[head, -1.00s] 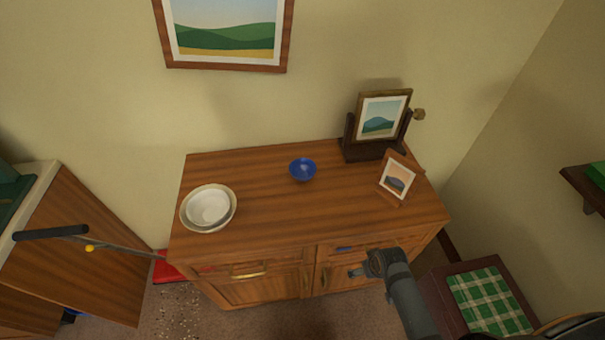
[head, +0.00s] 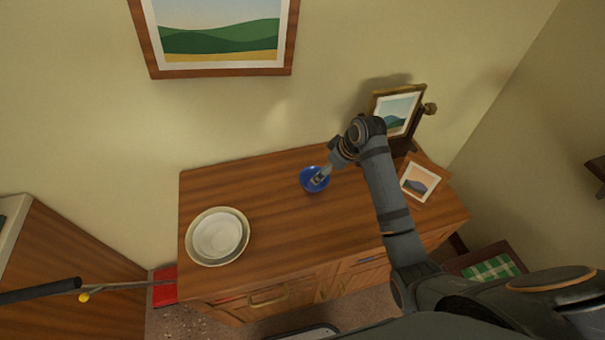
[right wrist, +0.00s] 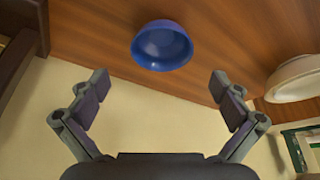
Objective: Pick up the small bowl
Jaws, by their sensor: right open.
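The small blue bowl (head: 308,176) stands upright on the wooden cabinet top, near its back middle. My right gripper (head: 319,180) is over the bowl in the head view and hides part of it. In the right wrist view the blue bowl (right wrist: 162,46) lies ahead of the two spread fingers (right wrist: 160,97), centred between them and not between the pads. My right gripper is open and empty. My left gripper is not in view.
The middle front is clear.

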